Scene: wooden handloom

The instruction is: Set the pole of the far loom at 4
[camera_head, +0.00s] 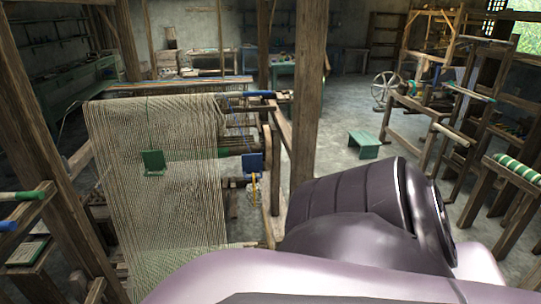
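A wooden loom stands at the left, with a wide beige cloth of threads (160,200) hanging over it. A dark green roller (215,153) crosses behind the cloth, and a blue-ended pole (258,94) lies at its upper right. Another wooden loom frame (398,128) stands at the right, with a pale pole (454,134) and a green-tipped pole (469,91) on it. I cannot tell which loom is the far one, and no number marks are readable. A part of my own arm covers the lower right. Neither of my grippers shows.
A thick wooden post (308,90) rises between the looms. A small green stool (363,144) and a spinning wheel (385,88) stand on the grey floor (340,118), with bare floor around them. A green-striped roll (518,171) lies on a rack at the right.

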